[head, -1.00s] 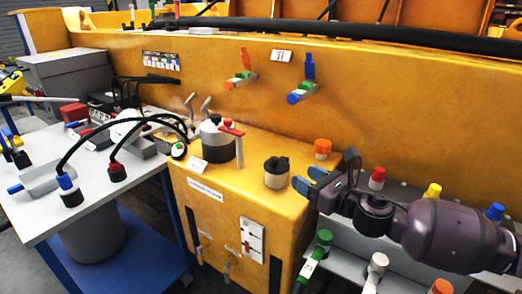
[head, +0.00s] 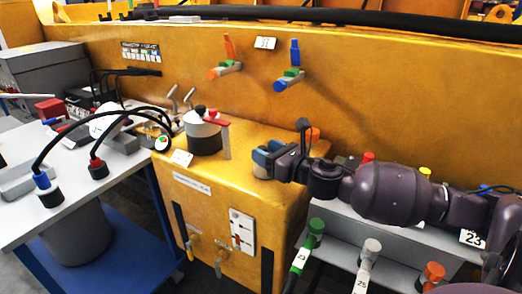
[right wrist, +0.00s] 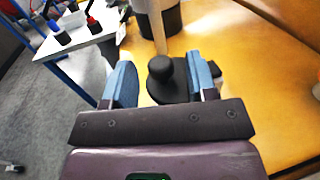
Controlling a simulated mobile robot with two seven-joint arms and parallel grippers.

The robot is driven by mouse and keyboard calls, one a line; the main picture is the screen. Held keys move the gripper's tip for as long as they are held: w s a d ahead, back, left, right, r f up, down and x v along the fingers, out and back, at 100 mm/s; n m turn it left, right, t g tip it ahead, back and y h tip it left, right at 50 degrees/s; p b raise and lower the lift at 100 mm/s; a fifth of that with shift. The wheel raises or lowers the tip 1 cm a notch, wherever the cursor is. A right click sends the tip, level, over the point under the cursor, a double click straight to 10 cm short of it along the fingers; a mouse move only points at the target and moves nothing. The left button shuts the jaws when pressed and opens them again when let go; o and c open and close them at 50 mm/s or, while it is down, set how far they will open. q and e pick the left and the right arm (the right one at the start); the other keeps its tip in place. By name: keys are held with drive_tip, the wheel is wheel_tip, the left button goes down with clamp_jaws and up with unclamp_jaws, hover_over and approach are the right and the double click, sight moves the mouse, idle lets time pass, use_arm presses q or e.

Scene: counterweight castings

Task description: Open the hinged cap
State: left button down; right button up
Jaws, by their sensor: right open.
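The black cap with a round knob (right wrist: 161,72) sits on the yellow housing (head: 235,172); I take it to be the hinged cap. In the right wrist view it lies between the two blue fingertips of my right gripper (right wrist: 163,84), which is open. No closed grip on the knob shows. In the head view my right gripper (head: 266,157) comes in from the right and hides most of the cap; only a pale lower part (head: 261,173) shows beneath the fingers. The hinge is not discernible. My left gripper is not in view.
A grey cylinder with a red-tipped lever (head: 205,137) stands left of my right gripper. An orange knob (head: 312,134) is just behind it. The yellow wall (head: 370,110) rises behind. A white table (head: 85,205) with black cables is at left. Colored connectors (head: 316,228) stand at lower right.

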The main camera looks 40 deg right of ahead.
drive_tip(key=shift+w+a, duration=0.15)
drive_tip(key=shift+w, duration=0.85)
clamp_jaws()
